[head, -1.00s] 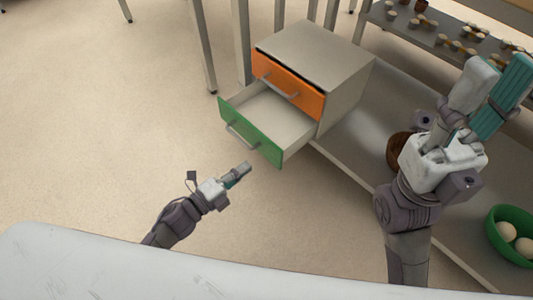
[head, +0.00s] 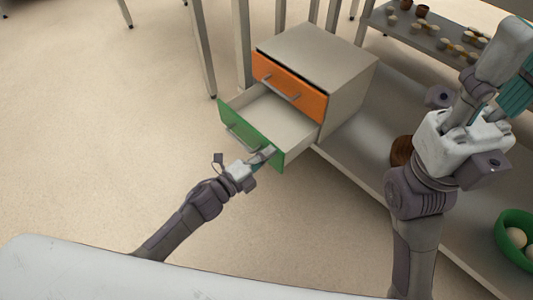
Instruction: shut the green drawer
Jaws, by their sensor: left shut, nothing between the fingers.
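The green drawer (head: 237,132) is the lower drawer of a small grey cabinet (head: 350,92). It is pulled well out, and its pale inside is in view and looks empty. It has a grey bar handle (head: 240,138) on its front. My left gripper (head: 265,155) is shut and empty, with its fingertips at the right part of the green front, by the handle's lower end. I cannot tell whether they touch it. My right gripper (head: 508,78) is raised at the upper right, partly cut off by the frame edge; its jaw state is unclear.
The orange drawer (head: 290,88) above is open only a crack. The cabinet stands on a grey shelf (head: 352,160) with a brown bowl (head: 401,151) and a green bowl (head: 502,247) of pale balls. A rack (head: 420,42) holds small items. The floor at left is clear.

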